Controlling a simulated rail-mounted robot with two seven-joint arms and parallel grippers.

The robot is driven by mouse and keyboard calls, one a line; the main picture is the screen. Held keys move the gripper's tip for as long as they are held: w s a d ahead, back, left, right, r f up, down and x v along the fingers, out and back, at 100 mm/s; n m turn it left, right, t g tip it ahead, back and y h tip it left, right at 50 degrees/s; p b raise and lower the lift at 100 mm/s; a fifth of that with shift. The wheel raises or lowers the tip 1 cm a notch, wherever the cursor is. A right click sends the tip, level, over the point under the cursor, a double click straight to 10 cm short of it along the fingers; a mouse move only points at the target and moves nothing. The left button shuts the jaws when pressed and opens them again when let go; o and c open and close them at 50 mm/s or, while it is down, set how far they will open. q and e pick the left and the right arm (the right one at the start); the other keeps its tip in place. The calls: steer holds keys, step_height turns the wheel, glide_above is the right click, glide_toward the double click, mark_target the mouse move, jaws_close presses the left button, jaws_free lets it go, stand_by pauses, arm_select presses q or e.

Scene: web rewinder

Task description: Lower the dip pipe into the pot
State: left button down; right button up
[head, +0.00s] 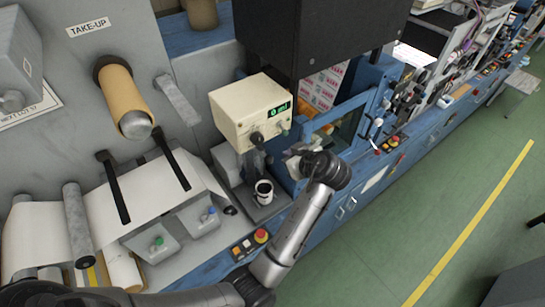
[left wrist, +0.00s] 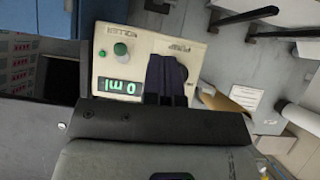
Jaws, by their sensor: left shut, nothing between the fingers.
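A cream box (head: 250,112) with a green display reading 0 ml stands over the pot. Its front has a dark knob (head: 257,138) and a green button. The white pot (head: 264,187) with a dark band and dark inside stands upright on a grey base under the box. A grey part hangs between box and pot; I cannot tell whether it is the dip pipe. My left gripper (head: 291,158) is shut and empty, just right of that part and above the pot. In the left wrist view the box (left wrist: 128,50) appears upside down, with my dark fingers (left wrist: 167,78) before it.
A blue machine frame (head: 310,150) stands close behind and right of my left gripper. The take-up roll (head: 126,100) and white web (head: 160,190) lie to the left. A red stop button (head: 261,235) sits on the blue front panel.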

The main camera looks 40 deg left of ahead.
mark_target(270, 159)
arm_select(q)
steer(key=d+f+p+x, duration=0.1)
steer(key=p+x, duration=0.4)
steer(key=x, duration=0.8)
steer(key=shift+d+f, duration=0.35)
steer(key=shift+f, duration=0.3)
steer(key=shift+s, duration=0.15)
steer(key=shift+f+b, duration=0.6)
steer(key=shift+f, duration=0.05)
step_height(270, 159, down, 16)
steer(key=b, duration=1.6)
steer(key=shift+f, duration=0.2)
